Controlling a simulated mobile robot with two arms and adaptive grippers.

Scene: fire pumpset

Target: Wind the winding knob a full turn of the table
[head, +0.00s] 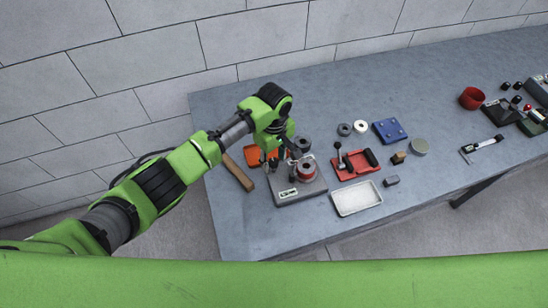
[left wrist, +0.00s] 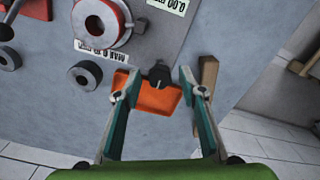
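The winding device is a grey block (head: 312,190) on the table with a red ring and grey hub (head: 308,168) on top. In the left wrist view the red ring and hub (left wrist: 101,22) show at upper left. A small black knob (left wrist: 159,75), apparently the winding knob, sticks out at the device's edge. My left gripper (head: 271,163) hovers at the device's left side in the head view. In the left wrist view the left gripper (left wrist: 160,76) is open, with the knob between its fingertips and visible gaps on both sides. My right gripper is not in view.
An orange tray (left wrist: 158,98) lies just beyond the knob, with a wooden bar (head: 239,173) beside it. A grey ring (head: 303,143) stands behind the device. A red tray with a lever (head: 355,164) and a white tray (head: 356,198) stand to the right. The table's front left is clear.

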